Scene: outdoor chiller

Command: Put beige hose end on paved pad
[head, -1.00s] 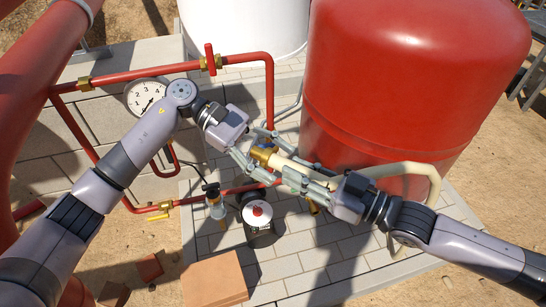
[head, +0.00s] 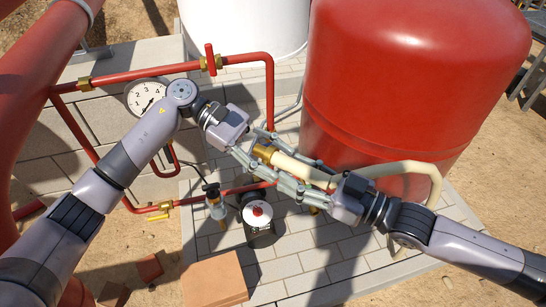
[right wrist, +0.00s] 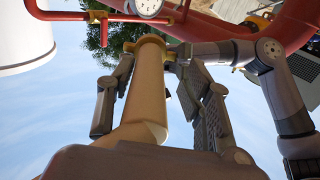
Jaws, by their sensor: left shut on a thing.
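The beige hose (head: 405,167) ends in a brass fitting (head: 263,152), held up above the paved pad (head: 300,262) in front of the red tank. My left gripper (head: 269,153) is shut on the hose end near the fitting. My right gripper (head: 292,167) is open, with its fingers apart around the hose just behind the fitting. In the right wrist view the hose (right wrist: 147,95) runs between my spread right fingers, with gaps on both sides. The overlapping fingers partly hide the hose end in the head view.
The red tank (head: 405,85) stands close behind the hose. Red pipes (head: 180,68) with a gauge (head: 146,96) run at the left. A dark canister (head: 258,222), a small valve fitting (head: 215,203) and a brick block (head: 214,280) stand low in front. The pad's front right is clear.

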